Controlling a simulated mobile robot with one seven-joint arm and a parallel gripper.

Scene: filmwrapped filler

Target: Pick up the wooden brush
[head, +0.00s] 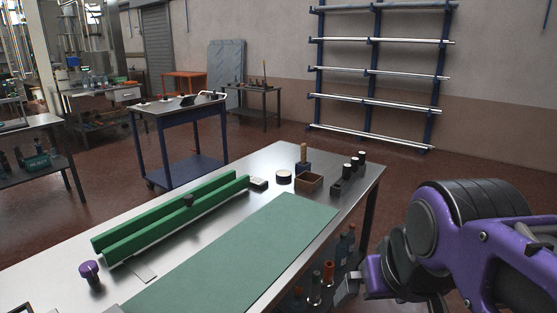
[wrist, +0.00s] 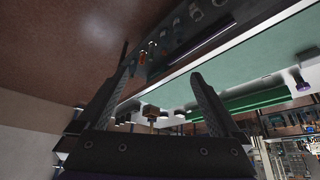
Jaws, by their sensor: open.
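An upright piece with a light wooden handle (head: 303,153) and a dark blue lower part stands at the far end of the steel table; it looks like the wooden brush, but it is too small to be sure. A small brown open box (head: 309,181) is just in front of it. My gripper is open and empty in the wrist view (wrist: 163,75), its two dark fingers spread apart. A small brown block-like thing (wrist: 150,112) shows between the fingers, farther off; I cannot tell which object it is. In the head view my purple arm is at the right, beside the table.
The steel table (head: 270,165) carries a green mat (head: 240,250), long green rails (head: 170,222), a purple-topped knob (head: 90,272), a round tin (head: 283,177) and a dark block with several black knobs (head: 345,180). Bottles (head: 328,270) stand below the table's right edge. The mat is clear.

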